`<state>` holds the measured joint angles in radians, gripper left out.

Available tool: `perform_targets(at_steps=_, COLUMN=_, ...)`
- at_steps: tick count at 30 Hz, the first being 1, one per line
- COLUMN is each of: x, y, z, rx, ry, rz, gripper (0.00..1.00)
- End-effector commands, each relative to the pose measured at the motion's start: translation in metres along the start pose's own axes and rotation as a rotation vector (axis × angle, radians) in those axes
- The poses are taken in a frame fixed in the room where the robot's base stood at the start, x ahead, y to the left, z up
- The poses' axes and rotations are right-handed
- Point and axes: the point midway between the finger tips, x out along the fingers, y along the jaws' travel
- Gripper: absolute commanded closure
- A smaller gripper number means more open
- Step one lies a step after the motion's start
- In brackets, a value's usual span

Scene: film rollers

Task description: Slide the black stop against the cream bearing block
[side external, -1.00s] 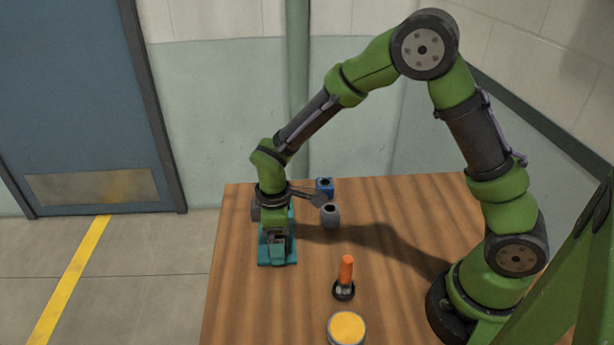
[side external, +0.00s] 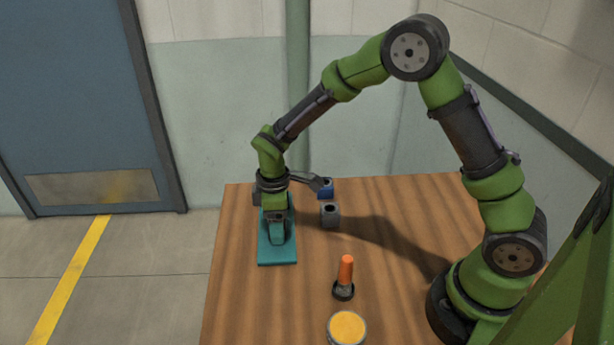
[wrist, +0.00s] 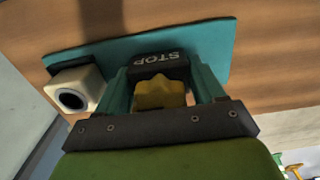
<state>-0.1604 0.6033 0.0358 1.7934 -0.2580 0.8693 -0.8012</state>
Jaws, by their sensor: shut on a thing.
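The black stop (wrist: 158,63), lettered STOP, sits on a teal base plate (wrist: 205,42) in the wrist view. A yellow knob-like part (wrist: 160,93) shows in front of it. My gripper (wrist: 163,77) is shut on the stop, with a teal finger on each side of this part. The cream bearing block (wrist: 72,88), with a dark round bore, stands on the plate left of the stop. A gap shows between them, partly covered by my left finger. In the side view my gripper (side external: 278,240) is low over the plate (side external: 277,260); my arm hides the block there.
Right of the plate stand a grey block (side external: 330,216) and, behind it, a blue block (side external: 326,190), both close to my wrist. An orange-handled tool (side external: 346,272) and a yellow-topped tin (side external: 347,327) stand nearer the front. The table's right middle is clear.

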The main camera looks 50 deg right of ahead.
Motion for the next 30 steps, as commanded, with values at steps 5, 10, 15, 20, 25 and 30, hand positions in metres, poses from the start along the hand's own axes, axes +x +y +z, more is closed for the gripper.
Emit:
perform_targets(at_steps=5, x=-0.001, y=0.001, z=-0.001, rx=-0.001, ry=0.003, rz=0.003, gripper=0.30)
perform_targets(at_steps=10, x=-0.001, y=0.000, z=0.000, rx=-0.001, ry=0.002, rz=0.002, gripper=0.11)
perform_targets(at_steps=15, x=0.000, y=0.000, z=0.000, rx=-0.001, ry=0.001, rz=0.001, gripper=0.11)
perform_targets(at_steps=20, x=-0.006, y=0.000, z=-0.001, rx=0.000, ry=0.003, rz=0.002, gripper=0.11)
perform_targets(at_steps=25, x=-0.033, y=0.000, z=-0.001, rx=0.000, ry=0.006, rz=0.005, gripper=0.11)
perform_targets(at_steps=30, x=-0.075, y=0.000, z=-0.001, rx=0.000, ry=0.006, rz=0.005, gripper=0.11)
